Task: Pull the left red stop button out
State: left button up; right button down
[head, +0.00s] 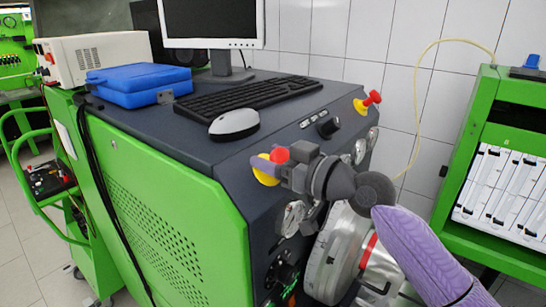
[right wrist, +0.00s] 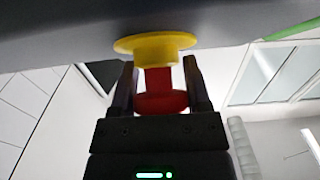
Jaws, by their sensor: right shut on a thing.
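The left red stop button (head: 280,154) sits on a yellow base (head: 265,174) at the near edge of the dark bench top. In the right wrist view its red head (right wrist: 160,103) and red stem show below the yellow collar (right wrist: 155,47). My right gripper (head: 275,166) is at this button, with one finger on each side of the red part, shut on it. The fingers also show in the right wrist view (right wrist: 160,82). A second red stop button (head: 372,99) on a yellow base stands farther back to the right. My left gripper is not in view.
A white mouse (head: 234,125), black keyboard (head: 248,96), monitor (head: 212,22) and blue case (head: 137,84) lie on the bench top. A black knob (head: 328,125) sits between the two buttons.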

jog(key=shift+s+d+r, duration=0.3)
jog(key=shift+d+r, duration=0.1)
jog(key=shift+r, duration=0.25)
jog(key=shift+c, duration=0.2)
grip_release()
